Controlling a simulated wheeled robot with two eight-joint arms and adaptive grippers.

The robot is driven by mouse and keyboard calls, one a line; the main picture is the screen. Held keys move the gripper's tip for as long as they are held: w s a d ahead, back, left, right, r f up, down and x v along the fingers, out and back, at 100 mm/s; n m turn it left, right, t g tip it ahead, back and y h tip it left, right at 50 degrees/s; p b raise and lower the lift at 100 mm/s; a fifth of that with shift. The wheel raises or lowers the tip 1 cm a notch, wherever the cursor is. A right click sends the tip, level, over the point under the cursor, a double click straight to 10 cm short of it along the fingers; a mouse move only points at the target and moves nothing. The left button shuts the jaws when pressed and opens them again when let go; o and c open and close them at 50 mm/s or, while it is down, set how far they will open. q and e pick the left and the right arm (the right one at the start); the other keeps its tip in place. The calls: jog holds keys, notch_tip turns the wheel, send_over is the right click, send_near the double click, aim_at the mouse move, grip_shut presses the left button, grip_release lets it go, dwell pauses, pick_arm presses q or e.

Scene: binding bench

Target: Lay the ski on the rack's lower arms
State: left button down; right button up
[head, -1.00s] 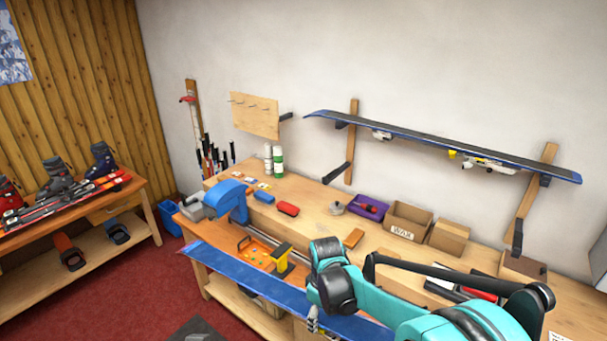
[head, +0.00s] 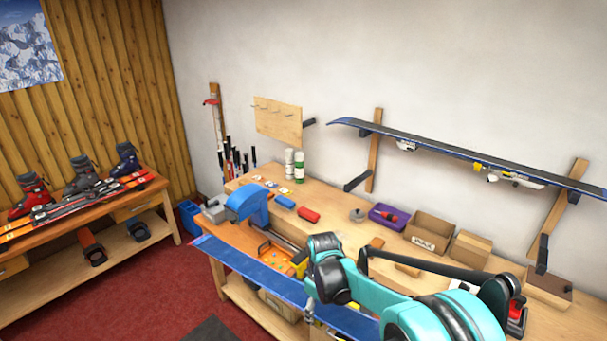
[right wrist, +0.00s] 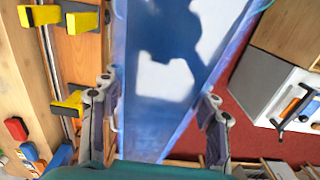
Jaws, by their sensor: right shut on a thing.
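The blue ski (head: 258,275) is held level in front of the workbench, its tip pointing left. My right gripper (right wrist: 158,95) is shut on the ski, with one finger along each edge; in the head view its fingers are mostly hidden behind my teal arm. The wall rack has two wooden uprights. Its lower arms, a left one (head: 357,181) and a right one (head: 541,254), are dark and bare. Another ski (head: 450,151) with bindings lies across the upper arms. My left gripper is not in view.
A boot table (head: 90,215) stands at left. Red floor lies open between them.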

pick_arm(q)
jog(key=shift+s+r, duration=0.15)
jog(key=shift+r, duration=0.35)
pick_arm(e)
jog(key=shift+w+a+r, duration=0.1)
jog(key=shift+a+r, duration=0.25)
jog(key=shift+r, duration=0.1)
pick_arm(q)
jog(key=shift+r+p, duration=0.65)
jog(key=shift+p, duration=0.2)
pick_arm(e)
jog(key=shift+r, duration=1.35)
